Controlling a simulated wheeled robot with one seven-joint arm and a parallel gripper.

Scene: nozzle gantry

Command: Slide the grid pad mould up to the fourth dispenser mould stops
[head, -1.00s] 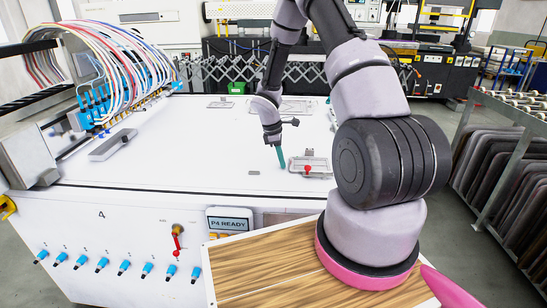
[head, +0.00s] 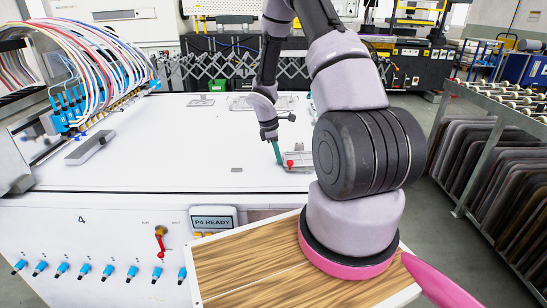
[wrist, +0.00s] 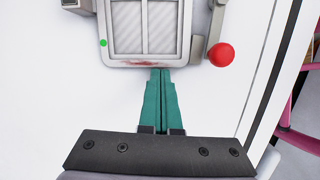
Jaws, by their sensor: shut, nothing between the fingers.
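The grid pad mould, a grey framed block with a ribbed window, lies on the white table to the right of my gripper in the head view (head: 303,158). It fills the top middle of the wrist view (wrist: 143,28), with a green dot on its left side. My gripper (head: 278,160) has teal fingers shut together and empty. In the wrist view its fingertips (wrist: 160,72) are at the mould's near edge, touching or almost touching. A red knob (wrist: 221,54) sits beside the mould. The blue-tipped dispensers (head: 75,105) stand at the table's left, under bundled hoses.
A grey bar (head: 90,147) lies at the table's left and a small plate (head: 236,170) nearer the front. Other flat fixtures (head: 262,103) lie at the back. The table between is clear. A panel (head: 212,222) reads P4 READY. A rack (head: 490,160) stands right.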

